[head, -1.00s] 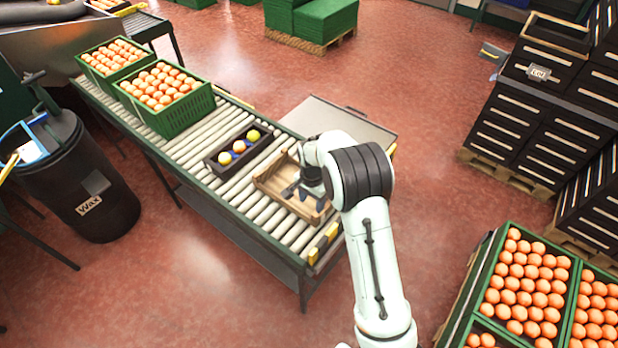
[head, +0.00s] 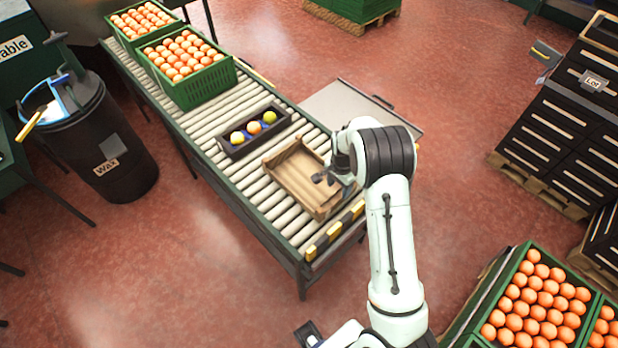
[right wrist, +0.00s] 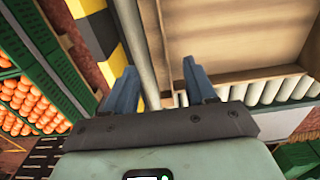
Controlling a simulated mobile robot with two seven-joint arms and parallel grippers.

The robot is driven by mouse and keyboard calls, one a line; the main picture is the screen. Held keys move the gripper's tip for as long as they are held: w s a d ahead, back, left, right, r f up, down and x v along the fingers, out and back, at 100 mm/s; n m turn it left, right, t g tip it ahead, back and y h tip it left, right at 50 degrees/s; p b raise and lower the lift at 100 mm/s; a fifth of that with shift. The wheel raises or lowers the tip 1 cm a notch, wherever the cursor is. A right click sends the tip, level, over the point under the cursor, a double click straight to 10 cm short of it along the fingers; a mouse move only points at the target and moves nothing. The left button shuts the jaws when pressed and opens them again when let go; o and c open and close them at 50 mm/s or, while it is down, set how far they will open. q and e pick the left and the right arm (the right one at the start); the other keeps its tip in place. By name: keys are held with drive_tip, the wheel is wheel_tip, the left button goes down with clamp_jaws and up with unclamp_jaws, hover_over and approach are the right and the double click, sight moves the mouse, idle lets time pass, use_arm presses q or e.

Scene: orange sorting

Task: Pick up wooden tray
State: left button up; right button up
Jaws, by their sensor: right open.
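The wooden tray (head: 290,187) lies on the near part of the roller conveyor, low-walled and apparently empty. My right gripper (head: 328,179) is open at the tray's right side, its dark fingers over the right edge. In the right wrist view, the gripper (right wrist: 160,86) has its two blue-grey fingers apart with nothing held. There the tray (right wrist: 235,35) fills the upper right, and one side wall lies close to the right finger. I cannot tell whether the fingers straddle that wall. My left gripper is not in view.
A dark sample box (head: 242,144) with three coloured balls sits just behind the tray. Green crates of oranges (head: 196,92) stand farther along the conveyor (head: 216,164). A yellow-black striped conveyor end (head: 335,232) is near the tray. More orange crates (head: 481,322) stand at lower right.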

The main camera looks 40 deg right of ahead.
sight(337, 197)
wheel_tip(337, 197, down, 8)
drive_tip(key=shift+a+r, duration=0.1)
drive_tip(key=shift+r, duration=0.05)
drive_tip(key=shift+s, duration=0.1)
clamp_jaws()
